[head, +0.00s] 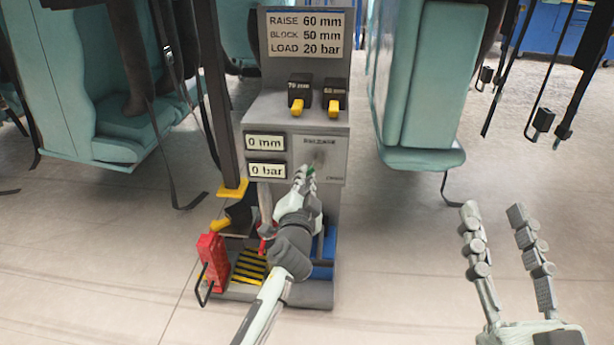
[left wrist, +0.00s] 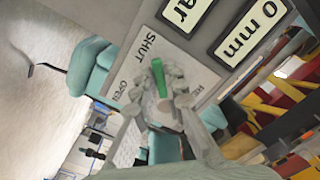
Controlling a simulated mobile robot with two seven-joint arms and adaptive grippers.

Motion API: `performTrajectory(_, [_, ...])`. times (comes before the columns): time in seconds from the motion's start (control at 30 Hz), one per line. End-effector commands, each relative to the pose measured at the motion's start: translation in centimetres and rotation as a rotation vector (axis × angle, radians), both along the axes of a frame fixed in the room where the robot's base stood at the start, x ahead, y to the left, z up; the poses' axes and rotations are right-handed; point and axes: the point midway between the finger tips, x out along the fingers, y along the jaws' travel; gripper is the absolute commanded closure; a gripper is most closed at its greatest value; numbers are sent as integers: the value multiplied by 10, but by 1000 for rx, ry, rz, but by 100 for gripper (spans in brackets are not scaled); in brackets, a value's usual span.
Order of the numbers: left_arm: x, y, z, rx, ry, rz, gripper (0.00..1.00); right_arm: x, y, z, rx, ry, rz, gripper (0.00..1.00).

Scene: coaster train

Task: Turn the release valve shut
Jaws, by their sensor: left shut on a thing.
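The release valve's green handle (left wrist: 157,75) shows in the left wrist view, in front of a pale plate marked SHUT and OPEN. Its upper end lies near the SHUT word. In the head view only a small green bit of the handle (head: 311,170) shows. My left gripper (head: 304,174) is at the lower right of the grey console's front (head: 322,141), shut on the handle; its fingers (left wrist: 164,98) lie on both sides of it. They hide the valve's base. My right gripper (head: 490,208) is open and empty above the floor at the right.
Displays beside the valve read 0 mm (head: 265,142) and 0 bar (head: 267,171). Two black and yellow switches (head: 300,92) sit above. A red pump unit (head: 213,262) stands low at left. Teal seats (head: 420,80) with hanging straps flank the console. Floor at the right is clear.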

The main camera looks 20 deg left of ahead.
Motion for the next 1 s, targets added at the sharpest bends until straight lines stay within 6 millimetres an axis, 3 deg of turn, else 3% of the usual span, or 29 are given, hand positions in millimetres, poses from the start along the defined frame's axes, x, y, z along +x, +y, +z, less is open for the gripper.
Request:
performTrajectory(0.5, [1, 2, 4, 22, 0, 1, 100, 0, 1, -3, -7, 19, 2, 60])
performTrajectory(0.53, [1, 2, 4, 21, -1, 1, 87, 0, 1, -3, -7, 19, 2, 60])
performTrajectory(0.7, [1, 1, 3, 20, 0, 1, 68, 0, 1, -3, -5, 18, 2, 60])
performTrajectory(1.0, [0, 1, 4, 17, 2, 0, 68, 1, 0, -2, -7, 15, 0, 60])
